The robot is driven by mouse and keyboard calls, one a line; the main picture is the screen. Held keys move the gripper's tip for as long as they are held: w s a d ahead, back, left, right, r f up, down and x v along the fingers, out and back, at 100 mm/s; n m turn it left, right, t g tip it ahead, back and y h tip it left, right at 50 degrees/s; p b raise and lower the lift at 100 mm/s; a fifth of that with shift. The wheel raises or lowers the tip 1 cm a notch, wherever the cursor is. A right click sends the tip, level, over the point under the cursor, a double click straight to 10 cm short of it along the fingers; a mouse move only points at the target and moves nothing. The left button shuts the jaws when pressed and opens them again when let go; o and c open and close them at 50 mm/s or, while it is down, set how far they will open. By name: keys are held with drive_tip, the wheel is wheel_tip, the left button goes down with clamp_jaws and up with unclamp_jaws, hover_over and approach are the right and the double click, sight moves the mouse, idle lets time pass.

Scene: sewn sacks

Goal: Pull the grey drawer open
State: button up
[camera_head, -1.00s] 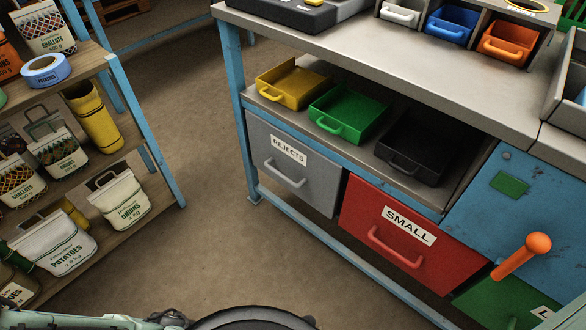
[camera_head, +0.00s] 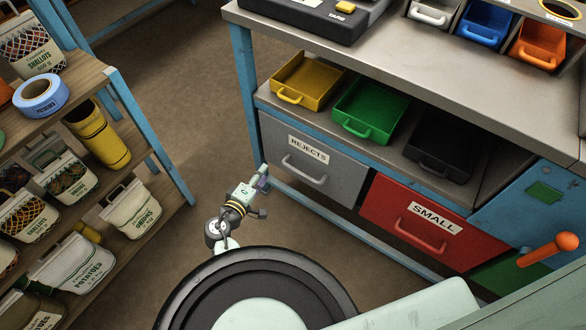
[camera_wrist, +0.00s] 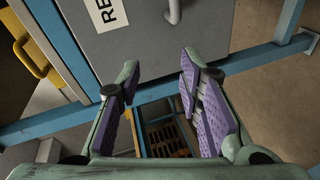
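The grey drawer (camera_head: 328,180), labelled REJECTS, sits shut at the left end under the workbench. Its light grey bar handle (camera_head: 303,171) runs across the front; one end of the handle (camera_wrist: 174,12) shows at the top of the wrist view. My gripper (camera_head: 263,181) is just left of the drawer's front, low down and apart from the handle. In the wrist view my gripper (camera_wrist: 160,92) has its purple-padded fingers spread wide with nothing between them. The drawer front (camera_wrist: 145,45) lies beyond the fingertips.
A red drawer (camera_head: 418,222) labelled SMALL is right of the grey one. Yellow (camera_head: 308,80), green and black trays sit on the shelf above. A blue bench leg (camera_head: 244,75) stands left of the drawer. A sack shelf (camera_head: 120,85) stands at left, with open floor between.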

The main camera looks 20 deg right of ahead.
drive_tip(key=g+h, duration=0.2)
approach(302, 172)
drive_tip(key=shift+f+b+x, duration=0.2)
drive_tip(key=shift+b+x, duration=0.2)
drive_tip(key=shift+x, duration=2.15)
drive_tip(key=shift+f+b+x, duration=0.2)
drive_tip(key=shift+b+x, duration=0.15)
drive_tip(key=shift+x, duration=2.15)
drive_tip(key=shift+s, duration=0.1)
drive_tip(key=shift+c, duration=0.4)
clamp_jaws()
